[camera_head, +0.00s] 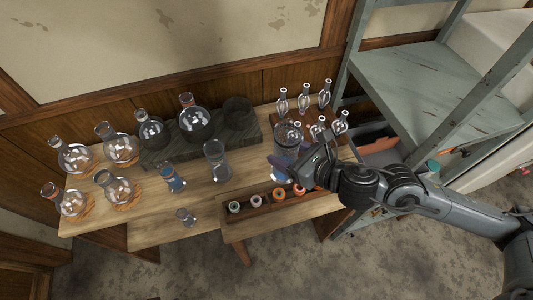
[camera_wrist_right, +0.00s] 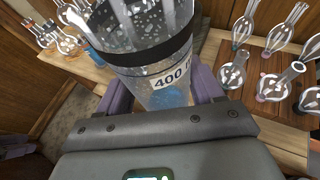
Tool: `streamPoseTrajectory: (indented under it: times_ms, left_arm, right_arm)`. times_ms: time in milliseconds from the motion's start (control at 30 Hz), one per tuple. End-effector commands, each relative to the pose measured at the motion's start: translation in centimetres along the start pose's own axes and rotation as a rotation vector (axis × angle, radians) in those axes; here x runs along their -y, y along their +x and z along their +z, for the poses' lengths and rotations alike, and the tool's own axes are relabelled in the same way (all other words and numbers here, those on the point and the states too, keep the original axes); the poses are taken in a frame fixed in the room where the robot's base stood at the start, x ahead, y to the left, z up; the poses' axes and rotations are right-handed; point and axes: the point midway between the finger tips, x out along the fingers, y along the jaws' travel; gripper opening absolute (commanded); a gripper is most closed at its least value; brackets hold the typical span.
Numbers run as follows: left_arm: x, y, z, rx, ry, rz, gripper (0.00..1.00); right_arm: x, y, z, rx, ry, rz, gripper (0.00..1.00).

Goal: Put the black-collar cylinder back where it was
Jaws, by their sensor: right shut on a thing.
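The black-collar cylinder (camera_head: 287,137) is a clear glass vessel near the right end of the wooden table. In the right wrist view the same cylinder (camera_wrist_right: 152,45) shows a dark band, a white "400" label and something blue low inside. My right gripper (camera_head: 297,168) is shut on it, with a purple finger on each side of the glass. My left gripper is not in view.
Several bulb-shaped glass pieces (camera_head: 304,98) stand close behind and right of the cylinder. A rack with coloured rings (camera_head: 257,202) lies in front. A beaker (camera_head: 216,158) and a blue-filled vessel (camera_head: 172,179) stand left. Round flasks (camera_head: 120,148) fill the left end. A grey shelf (camera_head: 405,85) stands right.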

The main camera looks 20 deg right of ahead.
Motion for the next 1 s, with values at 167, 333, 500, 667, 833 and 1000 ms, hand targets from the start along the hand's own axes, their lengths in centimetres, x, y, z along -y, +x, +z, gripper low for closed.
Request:
streamPoseTrajectory:
  times_ms: [167,333,500,667,833,1000]
  left_arm:
    - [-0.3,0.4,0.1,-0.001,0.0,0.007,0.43]
    - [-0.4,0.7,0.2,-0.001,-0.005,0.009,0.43]
    - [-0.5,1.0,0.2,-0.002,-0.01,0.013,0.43]
    - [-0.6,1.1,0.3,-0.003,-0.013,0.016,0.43]
    - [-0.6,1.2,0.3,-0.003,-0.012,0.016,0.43]
    - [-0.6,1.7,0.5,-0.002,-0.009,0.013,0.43]
  right_arm:
    - [0.8,3.5,-0.6,0.004,0.005,0.0,0.21]
    - [1.8,7.2,-1.2,0.004,0.005,0.001,0.21]
    - [2.5,10.2,-1.7,0.003,0.003,0.001,0.21]
    - [2.9,11.6,-1.8,0.004,0.001,0.002,0.21]
    - [3.0,12.0,-2.2,0.002,0.001,0.001,0.21]
    - [3.0,12.6,-3.7,0.0,0.003,0.002,0.21]
